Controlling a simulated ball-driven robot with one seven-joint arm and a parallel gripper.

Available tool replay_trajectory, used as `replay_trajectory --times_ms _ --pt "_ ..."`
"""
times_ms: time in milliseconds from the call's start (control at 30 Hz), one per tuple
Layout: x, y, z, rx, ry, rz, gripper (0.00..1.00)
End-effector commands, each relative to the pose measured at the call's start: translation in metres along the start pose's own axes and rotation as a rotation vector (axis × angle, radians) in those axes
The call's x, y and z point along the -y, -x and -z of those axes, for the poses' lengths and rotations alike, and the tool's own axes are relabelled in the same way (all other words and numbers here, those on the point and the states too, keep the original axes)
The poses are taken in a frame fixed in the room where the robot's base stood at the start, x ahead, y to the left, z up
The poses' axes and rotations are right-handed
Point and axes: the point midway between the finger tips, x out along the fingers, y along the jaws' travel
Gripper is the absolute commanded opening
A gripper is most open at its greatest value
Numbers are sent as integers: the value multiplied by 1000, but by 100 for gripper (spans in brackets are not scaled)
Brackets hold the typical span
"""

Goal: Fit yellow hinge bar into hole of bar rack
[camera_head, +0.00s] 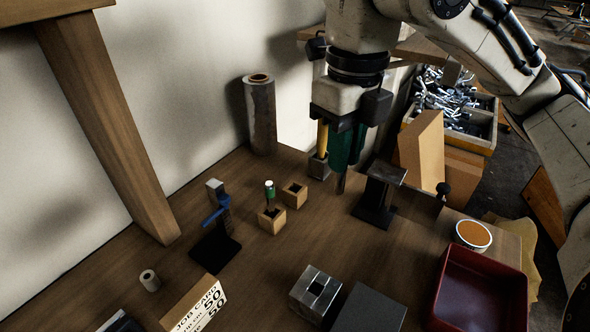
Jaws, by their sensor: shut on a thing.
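A yellow upright bar (322,138), which I take for the yellow hinge bar, shows under the left side of my gripper (341,170). Its lower end meets a small grey block (319,168) near the wall; I cannot tell whether it is inside the block or in front of it. My gripper points down with dark green parts close together beside the bar. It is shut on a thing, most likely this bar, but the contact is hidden. A metal block with a square hole (303,293) stands at the front. I cannot tell which block is the bar rack.
Two small wooden blocks with holes (296,194) stand left of my gripper, one holding a green-and-white piece (269,189). A dark stand (375,213) is close on the right. A red tray (483,262) and a tin (472,234) lie right.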

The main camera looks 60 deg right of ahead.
Motion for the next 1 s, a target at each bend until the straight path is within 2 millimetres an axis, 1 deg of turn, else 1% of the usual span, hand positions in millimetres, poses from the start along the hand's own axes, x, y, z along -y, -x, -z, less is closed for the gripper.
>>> replay_trajectory --times_ms 33,367,400,567,633,800,900,1000 --pt "0 8 -2 -3 0 -3 0" --pt "-1 0 -14 -3 5 -4 0" --pt "0 -1 -19 -3 2 -6 0" --pt "2 -9 -34 -3 3 -4 0" --pt "3 -24 -48 -2 2 -3 0" --pt "8 -41 -84 -3 2 -1 0" --pt "10 -61 -98 -2 2 0 0" --pt "12 -74 -110 -1 2 0 0"
